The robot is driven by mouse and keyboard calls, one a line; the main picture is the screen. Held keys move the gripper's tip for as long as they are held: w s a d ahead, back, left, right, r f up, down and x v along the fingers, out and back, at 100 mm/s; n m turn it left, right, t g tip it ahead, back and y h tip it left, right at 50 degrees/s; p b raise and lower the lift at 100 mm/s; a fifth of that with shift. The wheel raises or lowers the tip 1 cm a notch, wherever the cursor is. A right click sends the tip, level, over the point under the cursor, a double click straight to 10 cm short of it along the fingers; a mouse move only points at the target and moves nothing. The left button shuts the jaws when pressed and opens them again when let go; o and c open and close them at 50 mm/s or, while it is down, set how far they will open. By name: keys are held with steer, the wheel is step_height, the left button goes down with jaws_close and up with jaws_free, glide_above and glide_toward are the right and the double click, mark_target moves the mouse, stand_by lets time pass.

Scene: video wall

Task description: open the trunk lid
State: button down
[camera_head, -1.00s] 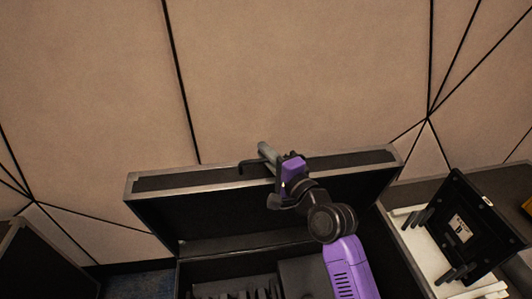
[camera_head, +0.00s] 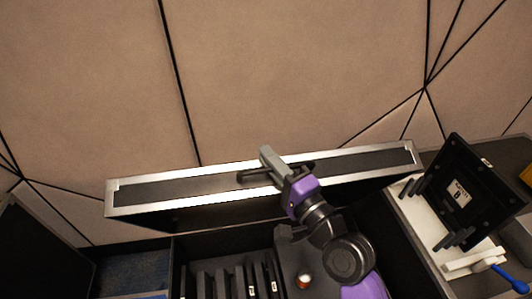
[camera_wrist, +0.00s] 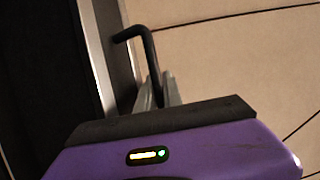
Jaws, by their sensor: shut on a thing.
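The trunk lid (camera_head: 350,163) stands raised along the back of the open black trunk, its silver-trimmed edge facing up. A dark bar handle (camera_head: 252,176) sits on that edge, and its bent end shows in the wrist view (camera_wrist: 128,35). My gripper (camera_head: 270,160) is shut on the handle, reaching from the front right. In the wrist view my gripper's grey fingers (camera_wrist: 160,95) are around the handle bar, partly hidden by the purple gripper body. The lid's inner face is in shadow and partly hidden by my arm.
Slotted dark dividers (camera_head: 235,283) are inside the trunk. A tilted black panel (camera_head: 465,200) stands on a white-topped surface at right, with a blue-handled tool (camera_head: 507,277) nearby. Another dark case (camera_head: 35,255) is at left. A tan panelled wall (camera_head: 290,70) rises close behind the lid.

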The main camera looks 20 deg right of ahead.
mark_target(274, 186)
steer(key=shift+s+a+f+b, duration=0.1)
steer(key=shift+s+f+b, duration=0.2)
steer(key=shift+s, duration=0.2)
steer(key=shift+s+a+f+b, duration=0.1)
steer(key=shift+s+f+b, duration=0.05)
steer(key=shift+s+b, duration=0.25)
steer(key=shift+s+r+t, duration=0.2)
steer(key=shift+s+t, duration=0.1)
steer(key=shift+s, duration=0.1)
steer(key=shift+r, duration=0.1)
steer(key=c, duration=1.5)
jaws_free()
steer(key=shift+s+f, duration=0.25)
steer(key=shift+s, duration=0.1)
steer(key=r+b+v, duration=0.1)
steer(key=b+v, duration=0.1)
steer(key=v, duration=0.5)
steer(key=shift+f+b, duration=0.35)
steer(key=shift+f, duration=0.05)
